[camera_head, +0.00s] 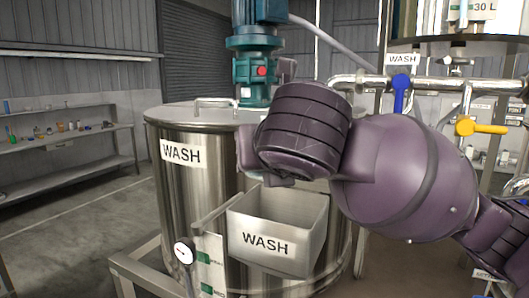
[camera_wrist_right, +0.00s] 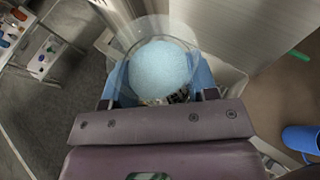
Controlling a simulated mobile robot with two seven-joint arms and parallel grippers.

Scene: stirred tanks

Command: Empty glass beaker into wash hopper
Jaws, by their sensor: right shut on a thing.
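The glass beaker (camera_wrist_right: 160,68) shows in the right wrist view as a clear round rim with light blue contents inside. My right gripper (camera_wrist_right: 160,88) is shut on it, with one blue finger on each side. In the head view my right wrist is above and behind the hopper's back edge, and it hides the beaker and most of the gripper. The wash hopper (camera_head: 262,243) is an open grey metal box labelled WASH on the front of the steel wash tank (camera_head: 168,190). Its inside looks empty where I can see it. My left gripper is not in view.
A teal motor (camera_head: 252,62) stands on the tank lid. A pipe with a blue-handled valve (camera_head: 401,90) and a yellow-handled valve (camera_head: 480,127) runs at the right. A dial gauge (camera_head: 183,252) sits left of the hopper. Shelves (camera_head: 65,140) with small items stand far left.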

